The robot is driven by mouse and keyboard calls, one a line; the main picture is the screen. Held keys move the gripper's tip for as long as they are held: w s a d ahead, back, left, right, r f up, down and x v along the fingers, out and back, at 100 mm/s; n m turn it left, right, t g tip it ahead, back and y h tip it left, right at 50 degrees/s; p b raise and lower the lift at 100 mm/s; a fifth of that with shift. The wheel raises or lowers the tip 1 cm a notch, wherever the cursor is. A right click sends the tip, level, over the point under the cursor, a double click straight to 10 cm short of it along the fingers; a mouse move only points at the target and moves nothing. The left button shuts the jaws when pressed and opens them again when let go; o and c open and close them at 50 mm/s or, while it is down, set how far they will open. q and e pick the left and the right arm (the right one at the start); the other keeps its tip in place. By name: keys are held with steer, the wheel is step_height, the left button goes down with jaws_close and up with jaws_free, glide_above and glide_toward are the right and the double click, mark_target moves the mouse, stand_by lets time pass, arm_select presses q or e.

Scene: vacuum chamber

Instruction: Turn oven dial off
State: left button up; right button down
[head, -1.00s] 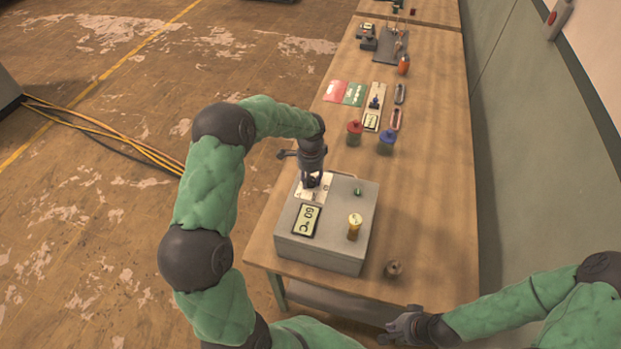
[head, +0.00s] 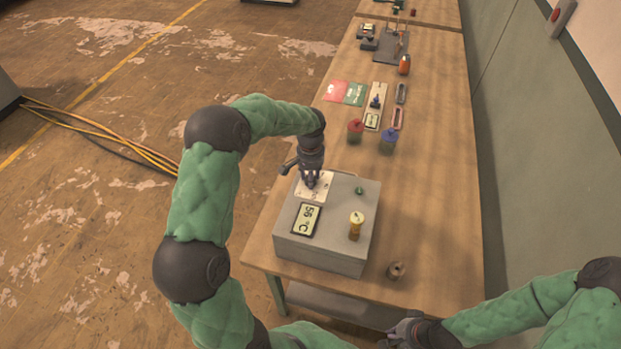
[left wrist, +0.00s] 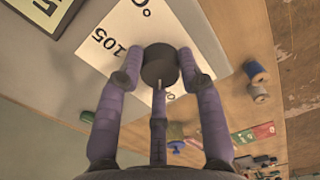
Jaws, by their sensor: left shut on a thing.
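The oven is a grey box (head: 335,258) on the near part of the wooden table. Its top carries a small display (head: 306,219) reading 56 °C, a white dial plate (head: 322,188) and a green button (head: 360,191). The black dial (left wrist: 160,65) is on the white plate marked 0 and 105 in the left wrist view. My left gripper (head: 311,181) is over the plate, its fingers (left wrist: 158,85) shut around the dial. In the head view the fingers hide the dial. My right gripper (head: 405,333) is low at the bottom right, away from the oven; its finger state is unclear.
The table's right side is clear.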

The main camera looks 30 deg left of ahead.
arm_select(q)
steer(key=shift+n+b, duration=0.3)
steer(key=shift+n, duration=0.8)
steer(key=o, duration=1.1)
steer(key=shift+o, duration=0.2)
steer(key=shift+r, duration=0.1)
step_height(320, 180, up, 12)
steer(key=shift+f, duration=0.2)
